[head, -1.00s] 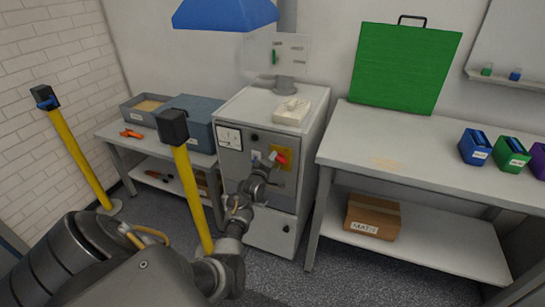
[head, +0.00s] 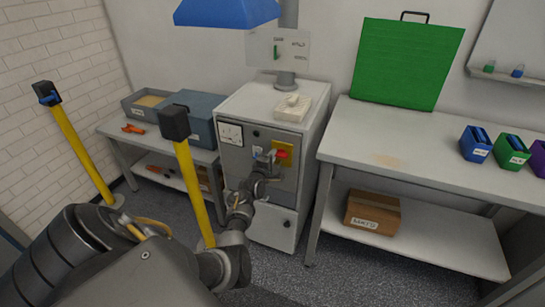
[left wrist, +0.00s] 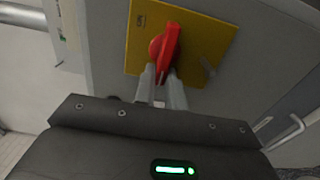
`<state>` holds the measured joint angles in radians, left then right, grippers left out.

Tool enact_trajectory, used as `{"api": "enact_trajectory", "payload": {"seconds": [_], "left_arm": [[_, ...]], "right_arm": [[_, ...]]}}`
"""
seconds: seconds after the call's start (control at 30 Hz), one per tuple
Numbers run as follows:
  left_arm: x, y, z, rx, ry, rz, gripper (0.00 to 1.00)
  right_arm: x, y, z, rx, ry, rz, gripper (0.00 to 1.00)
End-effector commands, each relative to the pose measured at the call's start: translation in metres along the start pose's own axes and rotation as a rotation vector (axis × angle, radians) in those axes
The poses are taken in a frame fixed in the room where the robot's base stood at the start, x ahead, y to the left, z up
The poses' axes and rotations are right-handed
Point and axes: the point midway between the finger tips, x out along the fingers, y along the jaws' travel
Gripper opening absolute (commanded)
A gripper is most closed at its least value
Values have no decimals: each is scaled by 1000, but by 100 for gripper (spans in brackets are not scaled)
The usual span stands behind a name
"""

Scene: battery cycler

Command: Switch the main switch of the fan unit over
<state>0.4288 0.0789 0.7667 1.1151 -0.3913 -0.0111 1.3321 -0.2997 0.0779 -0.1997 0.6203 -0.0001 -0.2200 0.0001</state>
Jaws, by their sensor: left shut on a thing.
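The fan unit (head: 270,225) is a grey cabinet in the middle of the head view. On its front is a yellow plate (head: 289,147) with a red main switch handle (head: 282,155). In the left wrist view the handle (left wrist: 169,52) stands close to upright, slightly tilted, on the yellow plate (left wrist: 210,38). My left gripper (left wrist: 161,82) is shut on the lower part of the red handle. In the head view my left gripper (head: 268,160) reaches the switch from below. The wrist body hides the panel's lower part. My right gripper is not in view.
Two yellow posts (head: 198,195) (head: 85,160) with black tops stand at the left. A workbench (head: 420,145) with bins is on the right, with a cardboard box (head: 373,212) on its shelf. A small white device (head: 293,107) lies on the cabinet. A blue hood (head: 227,12) hangs above.

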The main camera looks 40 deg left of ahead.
Motion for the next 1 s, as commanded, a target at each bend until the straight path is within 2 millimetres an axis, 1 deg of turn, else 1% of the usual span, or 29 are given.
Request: {"api": "enact_trajectory", "payload": {"seconds": [0.17, 0.2, 0.33, 0.6, 0.73, 0.87, 1.0], "left_arm": [[0, -1, 1, -2, -1, -2, 0], [0, -1, 1, -2, -1, -2, 16], [0, -1, 0, -1, -1, -2, 33], [0, 0, 0, 0, 0, -1, 34], [-8, -1, 0, 1, 0, -1, 34], [-28, -1, 0, 1, 0, -2, 34], [-57, -2, 0, 2, 1, -2, 34]], "right_arm": [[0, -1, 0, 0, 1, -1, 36], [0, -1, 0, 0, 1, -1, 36], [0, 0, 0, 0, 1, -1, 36], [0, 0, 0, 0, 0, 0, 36], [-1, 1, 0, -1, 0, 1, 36], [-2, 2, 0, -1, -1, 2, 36], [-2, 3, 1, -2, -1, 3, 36]]}}
